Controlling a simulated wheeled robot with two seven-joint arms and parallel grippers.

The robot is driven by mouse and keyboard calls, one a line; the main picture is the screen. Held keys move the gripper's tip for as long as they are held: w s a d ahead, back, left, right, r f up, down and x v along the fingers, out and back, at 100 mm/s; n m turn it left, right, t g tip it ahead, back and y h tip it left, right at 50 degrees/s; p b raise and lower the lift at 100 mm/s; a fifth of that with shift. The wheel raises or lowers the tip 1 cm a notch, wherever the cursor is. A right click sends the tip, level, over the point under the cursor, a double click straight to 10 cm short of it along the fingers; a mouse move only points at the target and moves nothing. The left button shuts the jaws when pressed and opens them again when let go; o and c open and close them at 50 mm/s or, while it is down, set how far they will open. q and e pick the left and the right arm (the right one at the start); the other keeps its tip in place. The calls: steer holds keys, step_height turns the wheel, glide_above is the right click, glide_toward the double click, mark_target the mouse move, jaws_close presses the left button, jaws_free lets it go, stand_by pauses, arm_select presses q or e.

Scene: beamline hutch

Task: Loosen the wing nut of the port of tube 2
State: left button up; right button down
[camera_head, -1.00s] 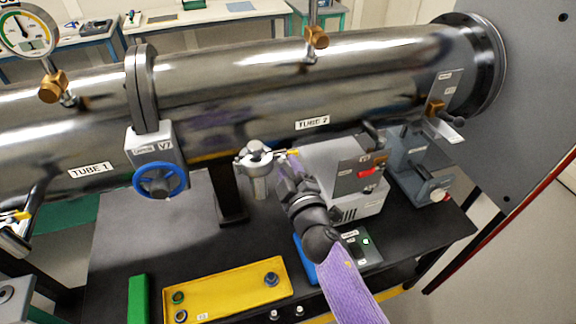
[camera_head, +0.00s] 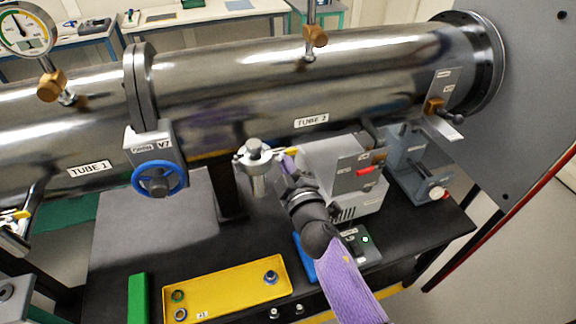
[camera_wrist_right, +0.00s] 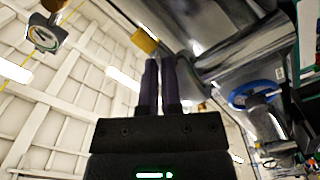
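The port of tube 2 (camera_head: 258,178) is a silver capped fitting below the tube, with a clamp around its top. A small yellow piece (camera_head: 291,150), apparently the wing nut, sticks out at the clamp's right side. My right gripper (camera_head: 287,158) reaches up from the lower right, its fingertips right at this piece. In the wrist view the two dark fingers of my right gripper (camera_wrist_right: 160,62) stand close together with a narrow gap. Whether they grip anything is hidden. A yellow block (camera_wrist_right: 145,40) shows past the fingertips.
Tube 2 (camera_head: 350,82) runs above the port. The blue handwheel (camera_head: 159,179) of valve V7 is to the left. A grey pump box (camera_head: 350,172) stands close on the right. A yellow tray (camera_head: 225,290) lies on the black table below.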

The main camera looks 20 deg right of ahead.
steer(key=n, duration=0.7)
steer(key=n+p, duration=0.1)
steer(key=n, duration=0.7)
steer(key=n+p, duration=0.1)
steer(key=n, duration=0.7)
steer(key=shift+a+r, duration=0.15)
steer(key=shift+r, duration=0.2)
steer(key=shift+n, duration=0.5)
steer(key=c, duration=0.8)
jaws_free()
steer(key=shift+f, duration=0.1)
